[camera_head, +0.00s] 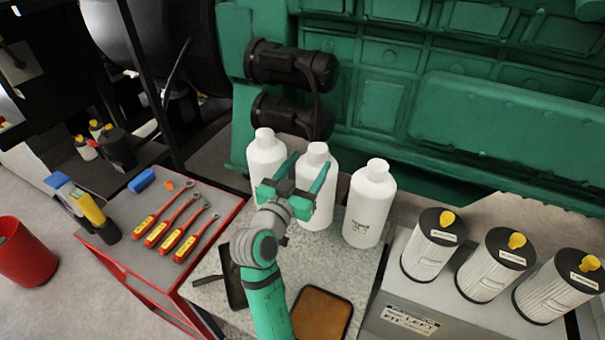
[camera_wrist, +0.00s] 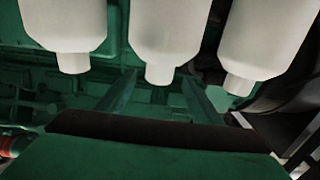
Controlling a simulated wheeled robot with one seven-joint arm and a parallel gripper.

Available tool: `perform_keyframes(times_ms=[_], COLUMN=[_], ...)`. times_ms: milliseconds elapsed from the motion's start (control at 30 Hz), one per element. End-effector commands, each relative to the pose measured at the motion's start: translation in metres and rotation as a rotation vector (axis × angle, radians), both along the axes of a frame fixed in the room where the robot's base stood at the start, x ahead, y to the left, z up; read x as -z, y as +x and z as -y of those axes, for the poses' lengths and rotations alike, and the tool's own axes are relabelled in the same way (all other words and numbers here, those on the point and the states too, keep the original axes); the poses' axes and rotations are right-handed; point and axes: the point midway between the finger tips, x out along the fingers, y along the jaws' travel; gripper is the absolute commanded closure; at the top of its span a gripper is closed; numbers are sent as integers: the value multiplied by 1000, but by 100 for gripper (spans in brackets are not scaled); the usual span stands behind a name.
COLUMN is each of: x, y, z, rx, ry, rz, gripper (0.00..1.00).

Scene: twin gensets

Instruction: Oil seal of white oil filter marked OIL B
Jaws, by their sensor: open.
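Three white bottle-shaped things with narrow necks stand in a row on a grey speckled top: the left one (camera_head: 266,158), the middle one (camera_head: 318,208) and the right one (camera_head: 368,208). The right one bears a small dark mark that I cannot read. My gripper (camera_head: 300,172) is open in front of the middle one, its fingers spread; I see nothing held. In the wrist view the three hang upside down, the middle one (camera_wrist: 165,35) above the gap between my fingers (camera_wrist: 163,98). I cannot make out an OIL B marking or a seal.
Several pleated white filters with black tops and yellow knobs, such as this one (camera_head: 433,246), stand on a grey stand at right. A red cart (camera_head: 112,250) with orange-handled tools is at left. A brown-topped tray (camera_head: 320,313) lies near my arm. The green engine (camera_head: 400,90) stands behind.

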Motion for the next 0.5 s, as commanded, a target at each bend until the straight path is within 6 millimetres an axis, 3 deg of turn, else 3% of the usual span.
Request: perform_keyframes(times_ms=[500], x=[0], y=[47], z=[20], rx=[2], ry=[-1], rz=[1], gripper=[41])
